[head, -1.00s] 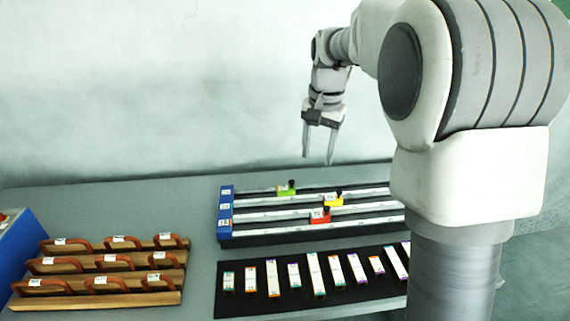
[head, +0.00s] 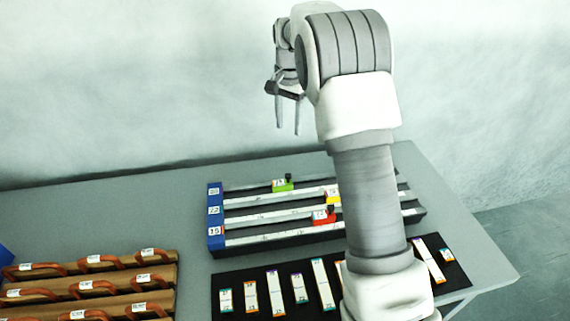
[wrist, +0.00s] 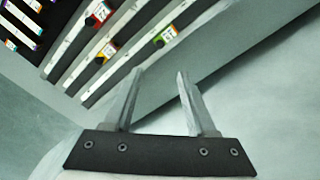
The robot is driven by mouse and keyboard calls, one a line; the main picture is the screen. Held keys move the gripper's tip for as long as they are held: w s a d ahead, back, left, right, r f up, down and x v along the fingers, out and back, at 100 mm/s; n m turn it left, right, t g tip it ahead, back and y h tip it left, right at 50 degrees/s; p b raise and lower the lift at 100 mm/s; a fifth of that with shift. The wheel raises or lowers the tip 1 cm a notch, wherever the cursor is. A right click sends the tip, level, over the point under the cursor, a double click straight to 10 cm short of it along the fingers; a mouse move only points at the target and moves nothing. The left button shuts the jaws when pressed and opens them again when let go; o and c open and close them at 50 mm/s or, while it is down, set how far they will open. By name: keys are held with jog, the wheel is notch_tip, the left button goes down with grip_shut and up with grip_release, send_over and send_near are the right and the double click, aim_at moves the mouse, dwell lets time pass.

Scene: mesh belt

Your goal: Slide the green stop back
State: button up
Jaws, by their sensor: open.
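The green stop (head: 283,184) sits on the farthest rail of the slide rack, near its left part, with a black knob on top. It also shows in the wrist view (wrist: 165,36), ahead of the fingers and apart from them. The red stop (head: 323,216) is on the nearest rail and the yellow stop (head: 333,197) on the middle rail, partly hidden by my arm. My gripper (head: 287,130) is open and empty, pointing down above and behind the rack. Its two fingers also show in the wrist view (wrist: 158,90).
The rack's blue end block (head: 215,222) carries number labels. A black mat (head: 262,279) with several labelled strips lies in front. Wooden boards with orange handles (head: 85,286) stand at the left. Bare grey table (head: 110,203) lies left of the rack.

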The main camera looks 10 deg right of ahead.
aim_at(289, 174)
notch_tip(289, 174, down, 18)
jog(key=shift+r, duration=0.25)
dwell(0.3)
grip_shut()
dwell(1.4)
